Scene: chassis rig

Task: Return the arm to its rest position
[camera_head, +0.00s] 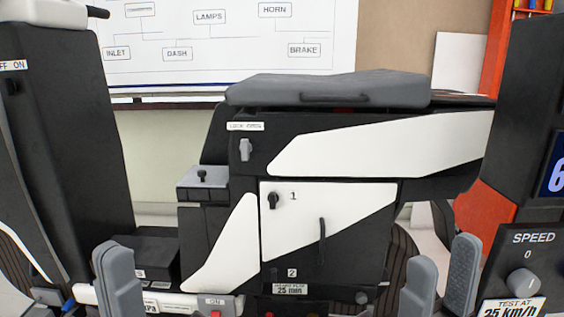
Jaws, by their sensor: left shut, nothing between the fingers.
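My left gripper (114,262) shows at the lower left edge of the head view. Its grey fingers are together with nothing between them, in front of the low black part of the rig. My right gripper (441,270) shows at the lower right. Its two grey fingers stand upright and apart, with nothing seen between them. Both grippers point up. The lower parts of both arms are cut off by the bottom edge.
The black and white chassis rig (225,250) with a grey seat (325,90) fills the middle. A dark column (70,130) stands left. A SPEED panel (535,238) with a knob (523,282) stands close to the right gripper. A whiteboard (230,60) hangs behind.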

